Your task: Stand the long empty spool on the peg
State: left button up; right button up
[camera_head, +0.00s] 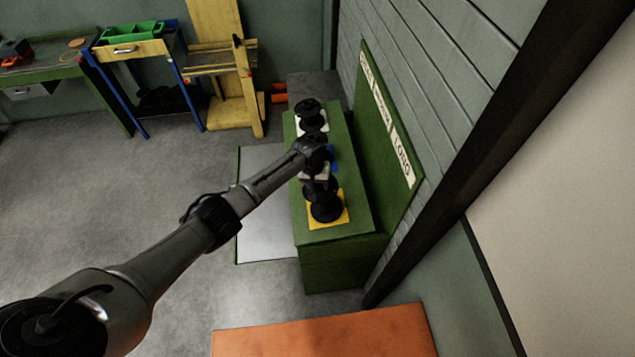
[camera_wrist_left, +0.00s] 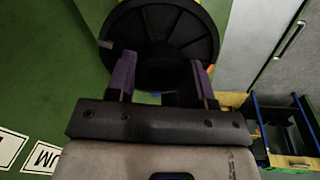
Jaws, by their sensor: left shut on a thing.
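The long black spool (camera_head: 326,209) is at the near end of the green bench, over the yellow pad (camera_head: 342,220) beside the LONG label (camera_head: 401,155). My left gripper (camera_head: 321,184) is shut on it from above and behind. In the left wrist view the purple-padded fingers (camera_wrist_left: 160,78) close on either side of the spool's core, below its wide black flange (camera_wrist_left: 160,22). The spool looks roughly upright. No peg shows at the yellow pad; the spool covers that spot. I cannot tell whether the spool's lower flange touches the pad. My right gripper is not in view.
Another black spool (camera_head: 310,110) stands at the bench's far end on a white pad. A blue patch (camera_head: 333,157) shows mid-bench, mostly behind my arm. The green back panel (camera_head: 385,130) rises close on the right. An orange surface (camera_head: 325,335) lies in front; grey floor is clear left.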

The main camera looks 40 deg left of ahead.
pick_arm(q)
jog(key=o, duration=1.3)
jog(key=shift+c, duration=0.2)
jog(key=shift+o, duration=0.9)
notch_tip(320, 180, up, 14)
jog(key=s+a, duration=0.1)
jog(key=shift+s+a+f, duration=0.2)
jog(key=shift+s+a, duration=0.15)
